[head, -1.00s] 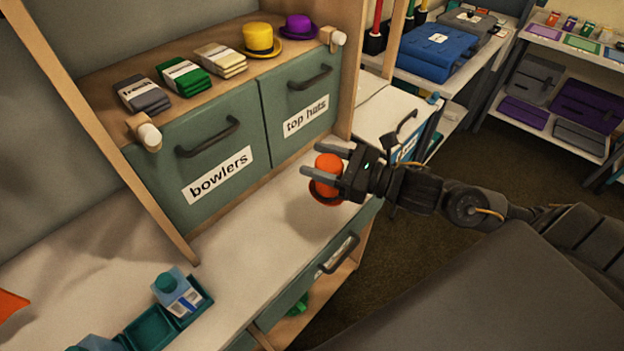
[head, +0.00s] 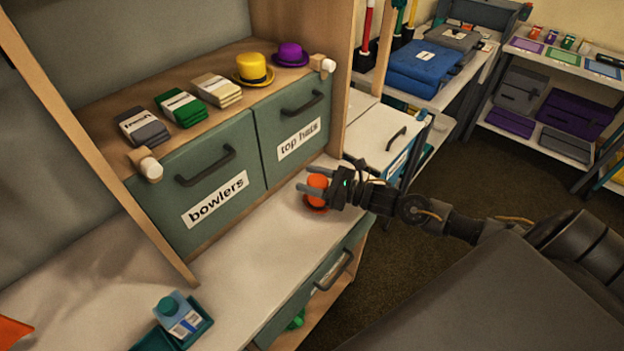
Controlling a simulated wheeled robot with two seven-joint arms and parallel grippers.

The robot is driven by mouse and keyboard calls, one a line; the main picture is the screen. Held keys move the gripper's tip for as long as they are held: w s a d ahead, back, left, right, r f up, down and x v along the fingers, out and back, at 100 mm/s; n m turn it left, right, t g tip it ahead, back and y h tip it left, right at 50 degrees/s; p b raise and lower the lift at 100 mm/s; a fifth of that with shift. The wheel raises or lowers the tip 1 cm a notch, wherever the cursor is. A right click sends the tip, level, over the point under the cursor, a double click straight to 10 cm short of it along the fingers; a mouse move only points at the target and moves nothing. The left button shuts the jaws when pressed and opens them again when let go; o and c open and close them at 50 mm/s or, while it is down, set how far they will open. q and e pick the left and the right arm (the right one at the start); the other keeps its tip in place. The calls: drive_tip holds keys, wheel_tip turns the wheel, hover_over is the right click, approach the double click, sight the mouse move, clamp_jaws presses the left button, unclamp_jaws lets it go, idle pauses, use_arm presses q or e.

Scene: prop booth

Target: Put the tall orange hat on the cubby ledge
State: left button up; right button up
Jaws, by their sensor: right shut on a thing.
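The tall orange hat (head: 317,183) is in the jaws of my right gripper (head: 314,189), in the middle of the head view. The gripper is shut on it from the right. The hat is upright with its brim at the bottom, low over the white counter (head: 262,232); I cannot tell whether the brim touches it. The wooden cubby ledge (head: 205,120) lies above the two green drawers, up and to the left of the gripper. My left gripper is not in view.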

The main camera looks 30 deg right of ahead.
drive_tip(key=shift+f, duration=0.5)
drive_tip(key=shift+f, duration=0.1)
drive_tip(key=o, duration=0.9)
drive_tip(key=shift+o, duration=0.2)
drive_tip(key=b+v, duration=0.2)
drive_tip(key=v, duration=0.8)
drive_tip(key=shift+s+d, duration=0.1)
drive_tip(key=shift+v, duration=0.85)
